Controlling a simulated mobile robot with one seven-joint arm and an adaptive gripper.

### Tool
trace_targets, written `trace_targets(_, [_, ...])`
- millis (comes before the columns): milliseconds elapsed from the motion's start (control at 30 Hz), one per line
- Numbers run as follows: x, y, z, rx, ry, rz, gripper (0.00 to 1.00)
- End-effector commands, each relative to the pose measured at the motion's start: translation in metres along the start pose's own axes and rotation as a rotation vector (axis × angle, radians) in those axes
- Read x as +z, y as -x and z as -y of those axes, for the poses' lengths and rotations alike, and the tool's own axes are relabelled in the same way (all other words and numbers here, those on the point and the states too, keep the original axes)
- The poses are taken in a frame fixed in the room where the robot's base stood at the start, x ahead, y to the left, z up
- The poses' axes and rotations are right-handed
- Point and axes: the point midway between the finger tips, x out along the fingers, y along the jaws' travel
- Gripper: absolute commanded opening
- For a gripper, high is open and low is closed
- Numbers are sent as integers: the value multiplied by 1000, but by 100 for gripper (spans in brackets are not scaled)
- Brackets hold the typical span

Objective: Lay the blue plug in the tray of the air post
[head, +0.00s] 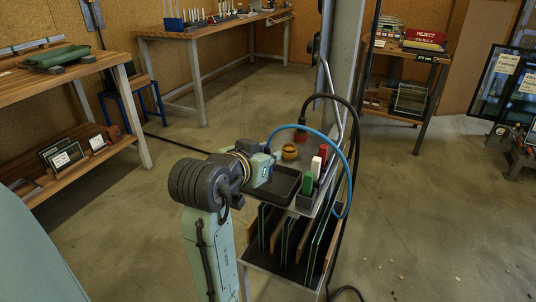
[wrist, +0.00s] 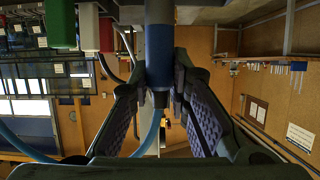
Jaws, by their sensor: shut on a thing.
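The blue plug (wrist: 159,55) stands between the two finger pads of my gripper (wrist: 162,85) in the wrist view, and the gripper is shut on it. A blue hose (wrist: 153,132) shows just below the plug there. In the head view my gripper (head: 273,156) is over the back left part of the air post's top, close to the dark, empty-looking tray (head: 284,194). The plug is mostly hidden by the gripper there. The blue hose (head: 325,134) arcs from the gripper to the right and hangs down beside the post.
Green (head: 307,184), white (head: 316,167) and red (head: 323,152) upright pieces stand right of the tray. A black hose and a metal rail rise at the right. Glass panes stand in the rack below.

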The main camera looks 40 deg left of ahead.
Motion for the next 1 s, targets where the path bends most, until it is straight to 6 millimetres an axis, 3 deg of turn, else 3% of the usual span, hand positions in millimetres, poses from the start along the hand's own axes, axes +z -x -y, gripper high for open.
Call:
trace_targets(100, [-7, -19, 8, 0, 0, 1, 0])
trace_targets(333, [-13, -38, 16, -1, 0, 0, 0])
trace_targets(400, [-1, -42, 17, -1, 4, 2, 0])
trace_targets(600, [19, -51, 17, -1, 2, -1, 0])
trace_targets(1000, [24, -53, 16, 0, 0, -2, 0])
